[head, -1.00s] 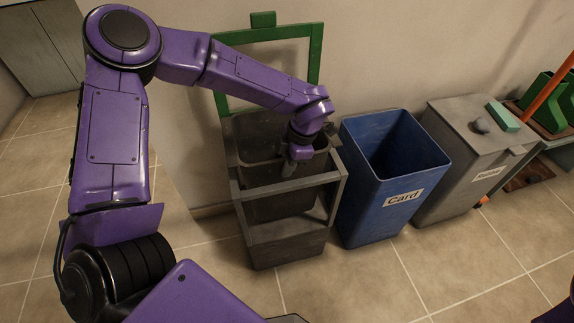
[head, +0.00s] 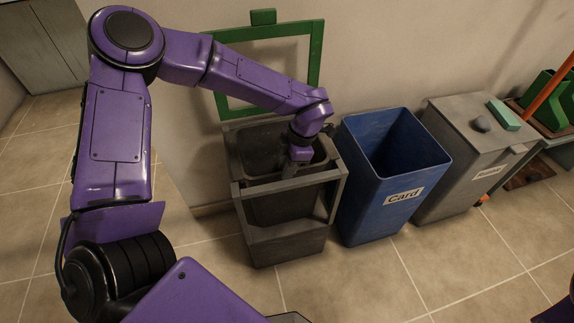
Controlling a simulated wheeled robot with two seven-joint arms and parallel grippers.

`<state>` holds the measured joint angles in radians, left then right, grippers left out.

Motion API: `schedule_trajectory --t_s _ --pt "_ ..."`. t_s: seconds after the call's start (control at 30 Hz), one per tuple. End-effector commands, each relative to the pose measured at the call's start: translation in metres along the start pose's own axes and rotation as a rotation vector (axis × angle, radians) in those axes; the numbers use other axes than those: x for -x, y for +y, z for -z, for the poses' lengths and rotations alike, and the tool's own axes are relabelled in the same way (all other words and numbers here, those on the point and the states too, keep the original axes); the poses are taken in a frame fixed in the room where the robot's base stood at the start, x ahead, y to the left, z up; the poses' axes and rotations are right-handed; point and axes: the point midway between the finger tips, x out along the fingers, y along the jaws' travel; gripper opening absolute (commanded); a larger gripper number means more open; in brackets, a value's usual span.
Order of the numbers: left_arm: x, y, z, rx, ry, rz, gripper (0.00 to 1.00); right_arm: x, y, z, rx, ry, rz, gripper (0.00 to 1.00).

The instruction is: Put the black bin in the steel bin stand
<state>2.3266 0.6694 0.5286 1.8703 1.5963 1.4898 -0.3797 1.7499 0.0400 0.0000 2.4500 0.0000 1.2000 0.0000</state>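The black bin (head: 262,150) sits inside the steel bin stand (head: 290,257), its dark open top about level with the stand's upper frame. Its front wall shows through the stand's open front. My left gripper (head: 290,172) points down at the bin's right part, by the near rim. Its fingers are small and dark against the bin, so I cannot tell if they are open or closed on the rim. My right gripper is out of view.
A blue bin labelled "Card" (head: 385,190) stands close to the right of the stand. Right of it is a grey lidded bin (head: 455,175) with a stone and a green block on top. A green frame (head: 318,55) stands against the wall behind. Tiled floor is clear in front.

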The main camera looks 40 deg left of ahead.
Motion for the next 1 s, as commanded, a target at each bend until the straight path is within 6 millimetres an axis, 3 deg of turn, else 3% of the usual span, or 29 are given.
schedule_trajectory --t_s 0.07,0.4,0.5,0.67,1.0 --pt "0.009 -0.002 0.003 0.0 0.001 0.004 0.35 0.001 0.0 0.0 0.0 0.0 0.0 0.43" --pt "0.098 0.0 0.003 0.001 -0.001 0.001 0.35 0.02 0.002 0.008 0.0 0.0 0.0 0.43" --pt "0.116 -0.001 0.003 0.001 0.002 0.002 0.35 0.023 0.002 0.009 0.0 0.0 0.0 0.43" --pt "0.13 -0.001 0.003 0.0 0.001 0.002 0.35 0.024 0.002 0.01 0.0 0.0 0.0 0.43" --pt "0.131 0.0 0.003 0.0 0.001 0.002 0.35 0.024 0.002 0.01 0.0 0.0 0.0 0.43"
